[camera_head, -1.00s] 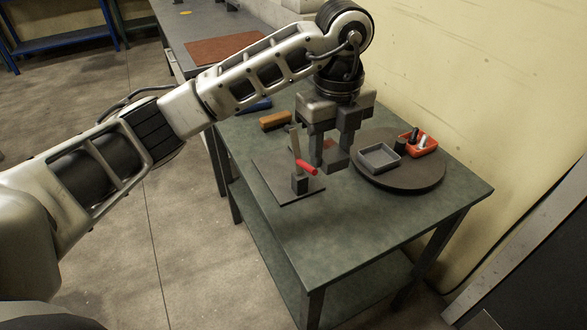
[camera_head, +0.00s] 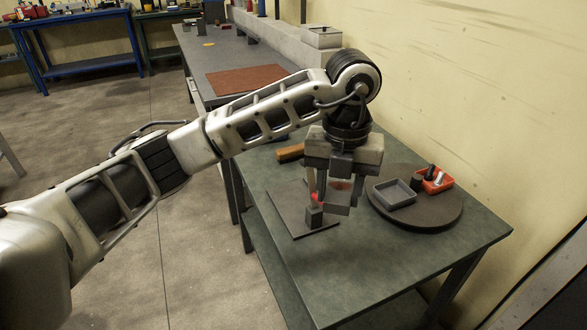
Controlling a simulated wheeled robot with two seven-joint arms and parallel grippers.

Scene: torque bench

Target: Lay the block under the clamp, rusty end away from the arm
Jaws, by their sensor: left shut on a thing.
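My left gripper (camera_head: 339,196) points down over the bench and is shut on a grey block (camera_head: 336,209), seen low between the fingers. A reddish-brown patch shows between the fingers; I cannot tell whether it is the block's rusty end. The clamp (camera_head: 314,216) has a small dark post and a red handle, now partly covered by a finger. It stands on a dark base plate (camera_head: 290,222). The block appears just right of the clamp post in the picture; whether they touch is unclear. My right gripper is not in view.
A dark round turntable (camera_head: 440,216) to the right carries a grey tray (camera_head: 394,194) and a red bin (camera_head: 436,181) with small dark and light parts. A brown wooden-looking piece (camera_head: 290,153) lies behind the plate. The green bench's front part (camera_head: 400,260) is clear.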

